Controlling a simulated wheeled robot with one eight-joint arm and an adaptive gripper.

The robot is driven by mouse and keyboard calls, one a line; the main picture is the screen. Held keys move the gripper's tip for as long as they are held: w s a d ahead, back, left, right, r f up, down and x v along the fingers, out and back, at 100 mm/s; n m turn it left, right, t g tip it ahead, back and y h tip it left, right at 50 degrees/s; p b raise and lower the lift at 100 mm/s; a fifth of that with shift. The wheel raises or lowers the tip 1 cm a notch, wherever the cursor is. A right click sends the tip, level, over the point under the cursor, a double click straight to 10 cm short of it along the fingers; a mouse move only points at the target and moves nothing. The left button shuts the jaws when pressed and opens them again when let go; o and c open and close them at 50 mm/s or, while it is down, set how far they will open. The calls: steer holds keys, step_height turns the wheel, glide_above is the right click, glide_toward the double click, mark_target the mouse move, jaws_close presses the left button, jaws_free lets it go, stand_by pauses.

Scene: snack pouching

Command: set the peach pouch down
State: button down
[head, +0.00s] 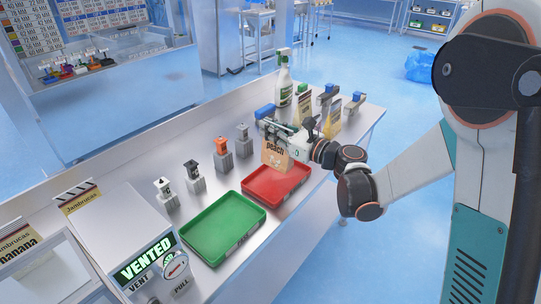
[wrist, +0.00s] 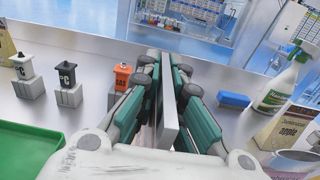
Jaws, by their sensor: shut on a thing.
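The peach pouch (head: 275,156), tan with a dark "peach" label, hangs upright from my gripper (head: 284,133) at the back of the red tray (head: 276,197). I cannot tell whether its bottom touches the tray. In the wrist view my gripper (wrist: 168,85) has its two green-sided fingers closed on the pouch, which shows edge-on as a thin grey slab (wrist: 170,112). The red tray is otherwise empty in the head view and is not seen in the wrist view.
An empty green tray (head: 224,229) lies left of the red one. Small devices on grey blocks, one orange (head: 221,146), line the back. A spray bottle (head: 284,84), a blue block (head: 265,111) and other pouches (head: 332,121) stand beyond my gripper.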

mark_target(270, 148)
step_height(270, 148, down, 7)
steer(key=shift+r+b, duration=0.2)
steer(key=shift+b, duration=0.95)
steer(key=shift+r, duration=0.1)
steer(key=c, duration=1.7)
jaws_free()
